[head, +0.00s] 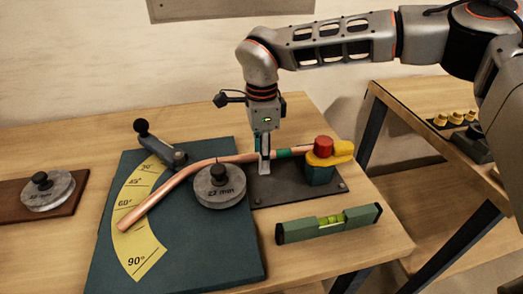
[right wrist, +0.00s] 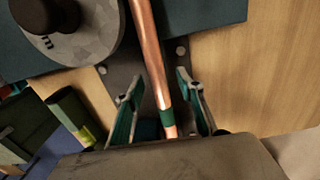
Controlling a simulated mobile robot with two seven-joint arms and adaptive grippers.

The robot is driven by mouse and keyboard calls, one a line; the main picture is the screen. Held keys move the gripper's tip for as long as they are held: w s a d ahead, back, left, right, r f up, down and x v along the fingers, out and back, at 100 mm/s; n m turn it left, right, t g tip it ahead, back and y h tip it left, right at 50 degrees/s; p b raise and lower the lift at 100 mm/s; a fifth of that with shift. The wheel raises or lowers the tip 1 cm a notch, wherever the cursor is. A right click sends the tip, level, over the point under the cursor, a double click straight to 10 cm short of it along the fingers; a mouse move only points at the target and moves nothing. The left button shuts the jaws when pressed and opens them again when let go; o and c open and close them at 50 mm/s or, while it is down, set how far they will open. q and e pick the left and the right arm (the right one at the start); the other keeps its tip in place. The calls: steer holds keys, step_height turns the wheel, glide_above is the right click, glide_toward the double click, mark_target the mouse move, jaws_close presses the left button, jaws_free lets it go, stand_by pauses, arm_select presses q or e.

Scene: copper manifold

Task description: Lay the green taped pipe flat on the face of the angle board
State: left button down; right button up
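The copper pipe with green tape (head: 205,164) is bent beside the round grey 22 mm former. Its left end lies over the yellow scale near the 60° mark, and its right end runs to the red-and-yellow clamp. The teal angle board (head: 205,259) lies on the bench under the former and scale. My right gripper (head: 264,168) points down over the pipe beside the green tape. In the right wrist view its fingers (right wrist: 160,92) stand open either side of the pipe, with gaps; the green tape (right wrist: 167,117) shows between them. My left gripper is out of view.
The clamp (head: 322,165) stands just right of my gripper on a dark plate. The 22 mm former (head: 220,186) is close on the left. A green level (head: 329,222) lies in front. A lever (head: 160,146) is behind the pipe. Another disc (head: 48,190) sits far left.

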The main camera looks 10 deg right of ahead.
jaws_close()
steer(key=shift+r, duration=0.15)
